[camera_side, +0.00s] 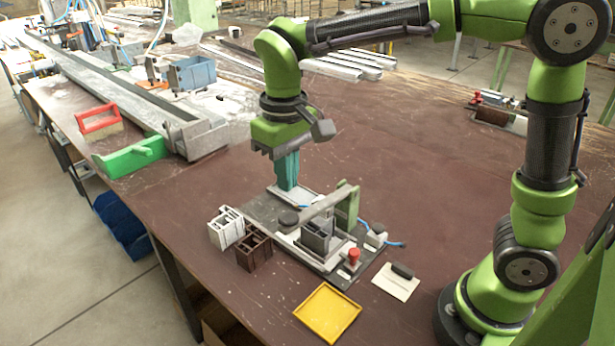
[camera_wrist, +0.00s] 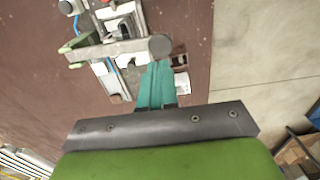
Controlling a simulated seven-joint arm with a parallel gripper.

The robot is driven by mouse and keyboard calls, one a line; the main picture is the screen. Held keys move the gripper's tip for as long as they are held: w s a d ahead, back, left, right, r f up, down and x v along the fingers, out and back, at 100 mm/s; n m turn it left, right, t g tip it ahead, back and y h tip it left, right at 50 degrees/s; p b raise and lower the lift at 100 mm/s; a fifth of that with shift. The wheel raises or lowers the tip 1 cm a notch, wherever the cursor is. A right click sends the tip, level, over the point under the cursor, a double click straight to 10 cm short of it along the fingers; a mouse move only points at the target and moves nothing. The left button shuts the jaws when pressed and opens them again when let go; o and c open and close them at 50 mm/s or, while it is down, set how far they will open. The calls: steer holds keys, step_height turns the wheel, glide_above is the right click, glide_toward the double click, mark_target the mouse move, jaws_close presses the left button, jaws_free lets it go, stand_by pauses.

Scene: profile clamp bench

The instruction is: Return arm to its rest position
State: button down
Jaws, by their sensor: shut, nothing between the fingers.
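My gripper (camera_side: 287,172) points down just behind the clamp fixture (camera_side: 262,212) on the brown bench. Its teal fingers are together with nothing between them; they also show in the wrist view (camera_wrist: 157,85). The fixture has a grey clamp arm (camera_side: 318,208) with a dark round pad, a green upright (camera_side: 347,205) and a red knob (camera_side: 353,256). A dark grey profile piece (camera_side: 316,236) sits in the fixture under the arm. In the side view the fingertips are close to the fixture's back left end; I cannot tell whether they touch it.
A white profile (camera_side: 226,228) and a brown profile (camera_side: 253,250) stand left of the fixture. A yellow tray (camera_side: 328,312) lies in front, a white card with a dark block (camera_side: 397,284) to the right. The bench right of the fixture is mostly clear.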

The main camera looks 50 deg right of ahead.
steer(key=shift+w, duration=0.1)
steer(key=shift+a+f, duration=0.1)
steer(key=shift+f, duration=0.2)
steer(key=s+d+r+m+t+y, duration=0.2)
steer(key=s+d+m+t, duration=0.2)
steer(key=s+d+t, duration=0.3)
steer(key=s+d, duration=0.3)
steer(key=s, duration=0.1)
steer(key=shift+s, duration=0.3)
stand_by(0.8)
